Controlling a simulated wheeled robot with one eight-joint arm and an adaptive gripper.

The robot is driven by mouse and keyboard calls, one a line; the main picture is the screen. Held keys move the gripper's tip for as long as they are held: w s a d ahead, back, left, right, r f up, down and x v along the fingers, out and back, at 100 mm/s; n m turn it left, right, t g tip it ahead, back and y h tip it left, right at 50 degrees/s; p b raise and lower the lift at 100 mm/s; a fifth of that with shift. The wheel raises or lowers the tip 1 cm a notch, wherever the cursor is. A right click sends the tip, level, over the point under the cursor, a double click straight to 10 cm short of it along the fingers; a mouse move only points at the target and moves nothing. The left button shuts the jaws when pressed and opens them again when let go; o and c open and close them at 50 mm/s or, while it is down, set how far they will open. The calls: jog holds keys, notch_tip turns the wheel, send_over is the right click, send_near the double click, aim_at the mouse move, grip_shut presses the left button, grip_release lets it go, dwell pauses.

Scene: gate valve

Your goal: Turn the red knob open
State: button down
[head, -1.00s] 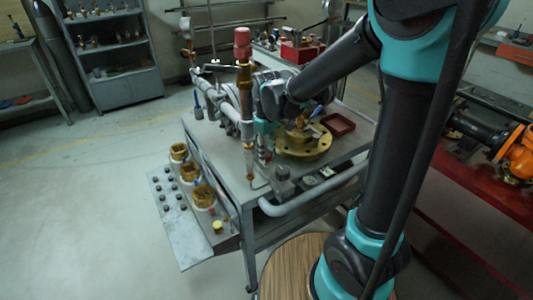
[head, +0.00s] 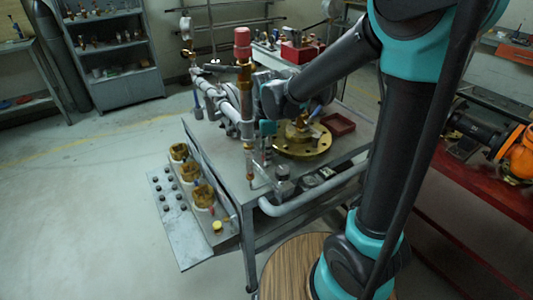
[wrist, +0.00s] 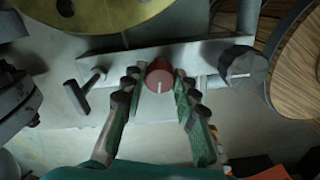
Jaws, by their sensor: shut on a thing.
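The red knob (wrist: 159,75) shows in the middle of the wrist view, with a pale line on its face pointing down in the picture. My gripper (wrist: 160,82) has one finger on each side of the knob and is shut on it. The fingers cover parts of its sides. In the head view my gripper (head: 267,145) is low over the workbench cart, left of the brass flange. The held knob cannot be made out there.
A T-shaped handle (wrist: 83,92) is left of the knob and a dark faceted knob (wrist: 243,68) is right. The brass flange (head: 302,147) stands close by. A vertical brass pipe with a red cap (head: 242,42) rises at the gripper's left.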

jog(key=shift+n, duration=1.1)
jog(key=c, duration=1.2)
grip_release()
jog(key=shift+o, duration=0.2)
notch_tip(320, 180, up, 12)
